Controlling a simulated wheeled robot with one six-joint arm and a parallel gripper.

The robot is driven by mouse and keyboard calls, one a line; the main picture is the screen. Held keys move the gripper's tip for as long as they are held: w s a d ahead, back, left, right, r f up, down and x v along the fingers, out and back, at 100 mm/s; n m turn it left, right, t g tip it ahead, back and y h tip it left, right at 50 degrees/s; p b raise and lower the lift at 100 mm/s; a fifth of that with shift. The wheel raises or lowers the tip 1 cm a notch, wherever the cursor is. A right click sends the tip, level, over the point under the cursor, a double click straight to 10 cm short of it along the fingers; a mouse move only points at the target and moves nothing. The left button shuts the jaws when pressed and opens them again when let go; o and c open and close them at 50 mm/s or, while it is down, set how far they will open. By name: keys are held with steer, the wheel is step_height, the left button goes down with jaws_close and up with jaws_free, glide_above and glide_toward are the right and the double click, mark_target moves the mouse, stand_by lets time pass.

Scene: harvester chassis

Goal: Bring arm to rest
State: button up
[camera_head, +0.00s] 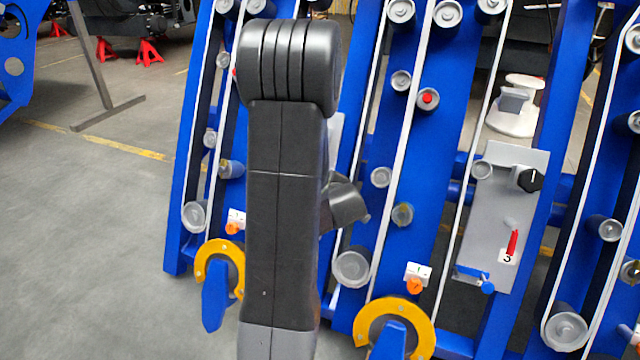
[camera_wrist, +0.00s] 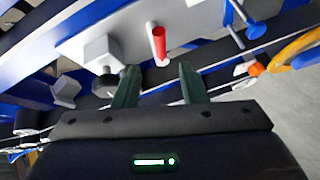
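My arm (camera_head: 285,190) stands upright in the middle of the head view, folded in front of the blue harvester chassis (camera_head: 425,160). My gripper (camera_wrist: 158,70) shows in the wrist view with its two dark green fingers apart and nothing between them. Beyond the fingertips is a red lever (camera_wrist: 157,45) on a grey panel, apart from the fingers as far as I can tell. The same red lever (camera_head: 512,243) shows right of my arm in the head view. My gripper's fingers cannot be made out in the head view.
The grey panel (camera_head: 505,200) also carries a black knob (camera_head: 528,179). Yellow ring pieces (camera_head: 395,318) with blue handles and orange knobs (camera_head: 414,286) sit low on the chassis. Grey rollers and white belts line the blue beams. Open grey floor (camera_head: 90,240) lies to the left.

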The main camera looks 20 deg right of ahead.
steer(key=shift+s+r, duration=0.1)
steer(key=shift+s, duration=0.2)
steer(key=b+x, duration=0.3)
steer(key=x, duration=1)
steer(key=shift+w+f, duration=0.2)
steer(key=shift+w, duration=0.15)
